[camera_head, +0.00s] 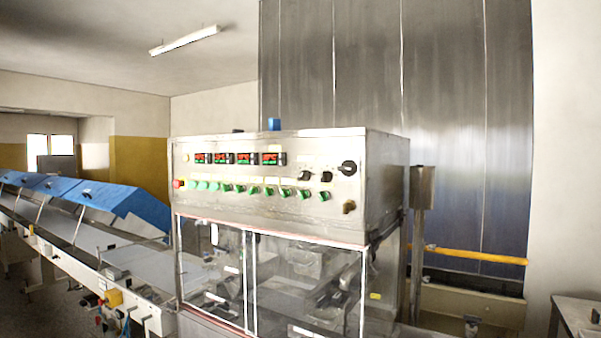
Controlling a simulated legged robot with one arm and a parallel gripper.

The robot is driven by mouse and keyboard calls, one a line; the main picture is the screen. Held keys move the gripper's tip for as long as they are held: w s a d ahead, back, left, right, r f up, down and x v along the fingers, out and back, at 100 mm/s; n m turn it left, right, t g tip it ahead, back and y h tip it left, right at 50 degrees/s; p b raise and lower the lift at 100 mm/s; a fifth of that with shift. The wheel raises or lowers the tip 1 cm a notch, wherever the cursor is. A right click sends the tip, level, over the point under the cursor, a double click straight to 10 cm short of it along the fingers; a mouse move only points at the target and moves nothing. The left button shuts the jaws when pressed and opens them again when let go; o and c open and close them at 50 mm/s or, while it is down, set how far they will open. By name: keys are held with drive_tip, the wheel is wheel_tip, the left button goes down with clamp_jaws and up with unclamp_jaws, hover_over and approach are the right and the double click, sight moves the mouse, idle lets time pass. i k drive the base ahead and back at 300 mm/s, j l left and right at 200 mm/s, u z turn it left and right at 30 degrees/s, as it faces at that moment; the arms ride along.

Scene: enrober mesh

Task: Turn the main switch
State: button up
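The steel control panel (222,175) of the enrober machine faces me in the middle of the view. A large black rotary knob (347,168) at its upper right end looks like the main switch; no label on it is readable. The angle of its handle is too small to tell. A darker brownish knob (348,207) sits below it, near the panel's lower right corner. A red button (178,184) is at the far left end. My gripper is not in view, and nothing covers the panel.
Clear guard windows (305,285) are below the panel. A conveyor with blue covers (100,193) runs off to the left. A steel post (421,190) and a yellow bar (475,255) stand right of the machine. A table corner (578,312) shows at lower right.

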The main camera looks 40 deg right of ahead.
sight(348, 168)
drive_tip(key=z, duration=1.3)
